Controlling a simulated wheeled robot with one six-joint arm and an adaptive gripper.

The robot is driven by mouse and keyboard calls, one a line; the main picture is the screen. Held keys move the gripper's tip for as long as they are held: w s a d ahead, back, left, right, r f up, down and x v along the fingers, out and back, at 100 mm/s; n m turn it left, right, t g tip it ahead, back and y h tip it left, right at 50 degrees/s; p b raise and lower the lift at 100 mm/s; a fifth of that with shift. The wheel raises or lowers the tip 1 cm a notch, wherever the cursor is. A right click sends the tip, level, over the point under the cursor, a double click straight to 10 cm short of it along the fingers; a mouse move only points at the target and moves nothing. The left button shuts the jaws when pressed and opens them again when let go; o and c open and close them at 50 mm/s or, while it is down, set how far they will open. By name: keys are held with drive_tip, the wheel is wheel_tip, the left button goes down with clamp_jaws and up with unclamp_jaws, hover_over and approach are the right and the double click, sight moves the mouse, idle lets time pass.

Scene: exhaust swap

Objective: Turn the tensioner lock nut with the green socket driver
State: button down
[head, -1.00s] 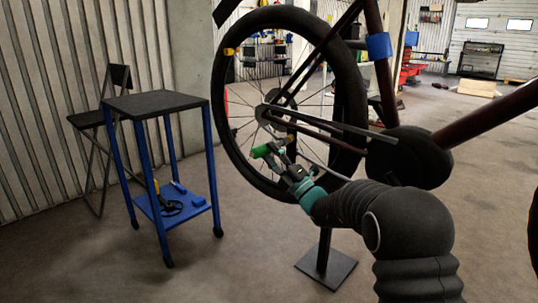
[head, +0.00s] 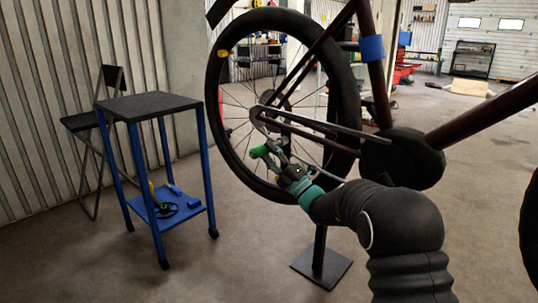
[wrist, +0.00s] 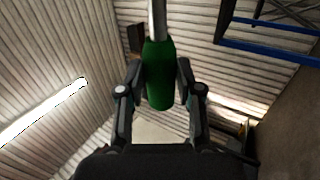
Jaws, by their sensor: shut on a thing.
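The green socket driver (head: 260,151) is in my gripper (head: 280,164), left of and below the rear hub of the bicycle (head: 284,101). In the wrist view the driver's green handle (wrist: 158,75) sits between the two fingers of my gripper (wrist: 158,68), which are shut on it. Its metal shaft (wrist: 157,18) runs up out of the picture, so its tip is hidden there. The tensioner lock nut is too small to make out near the hub. I cannot tell whether the driver touches anything.
A blue-legged table (head: 150,107) with a black, empty top stands to the left. Its blue lower shelf (head: 178,222) holds a few small items. A folding chair (head: 85,121) stands behind it. The bike stand's base plate (head: 321,271) is on the floor below the wheel.

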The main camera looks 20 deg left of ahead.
drive_tip(key=p, duration=0.2)
drive_tip(key=shift+r+h+p, duration=0.3)
drive_tip(key=shift+r+p, duration=0.05)
